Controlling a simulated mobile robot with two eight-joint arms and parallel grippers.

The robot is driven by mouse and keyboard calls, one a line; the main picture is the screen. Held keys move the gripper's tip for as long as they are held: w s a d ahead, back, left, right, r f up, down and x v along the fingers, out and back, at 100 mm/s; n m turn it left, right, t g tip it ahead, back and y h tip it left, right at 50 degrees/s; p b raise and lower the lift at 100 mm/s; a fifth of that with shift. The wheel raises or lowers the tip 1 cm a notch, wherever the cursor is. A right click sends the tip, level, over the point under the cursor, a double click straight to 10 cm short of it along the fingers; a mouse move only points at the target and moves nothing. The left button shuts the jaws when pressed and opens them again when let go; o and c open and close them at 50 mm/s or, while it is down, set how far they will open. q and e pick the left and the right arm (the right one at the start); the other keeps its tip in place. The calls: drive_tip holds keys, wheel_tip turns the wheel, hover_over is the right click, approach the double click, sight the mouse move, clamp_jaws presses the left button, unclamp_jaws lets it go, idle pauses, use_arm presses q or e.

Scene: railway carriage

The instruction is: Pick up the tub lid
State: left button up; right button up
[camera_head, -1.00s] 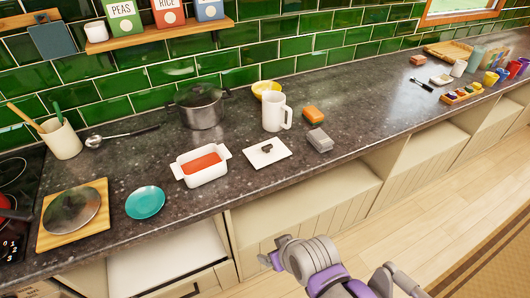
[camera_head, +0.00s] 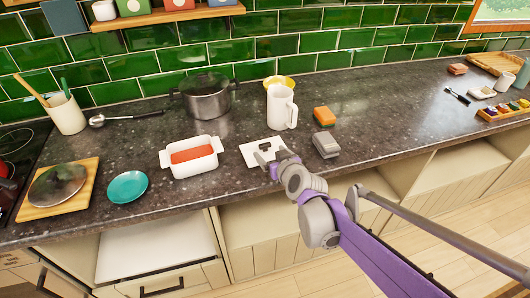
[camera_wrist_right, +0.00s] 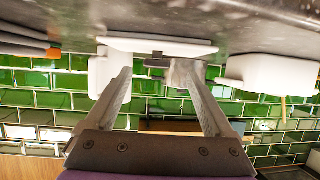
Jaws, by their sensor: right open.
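The tub lid (camera_head: 252,151) is a flat white rectangle with a dark handle (camera_head: 264,146), lying on the dark counter. In the right wrist view, which is upside down, the lid (camera_wrist_right: 150,45) shows edge-on with its handle (camera_wrist_right: 157,62) between my fingers. My right gripper (camera_head: 271,158) is open and empty at the lid's front right side, hiding part of it; its fingers also show in the wrist view (camera_wrist_right: 153,82). I cannot tell whether they touch the lid. The white tub (camera_head: 193,165) with orange-red contents stands left of the lid. My left gripper is not in view.
A grey block (camera_head: 326,145) and an orange block (camera_head: 324,117) lie to the right.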

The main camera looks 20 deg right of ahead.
sight(266, 147)
drive_tip(key=shift+d+x, duration=0.15)
drive_tip(key=shift+x, duration=1.25)
drive_tip(key=shift+d+x, duration=0.1)
drive_tip(key=shift+x, duration=1.25)
clamp_jaws()
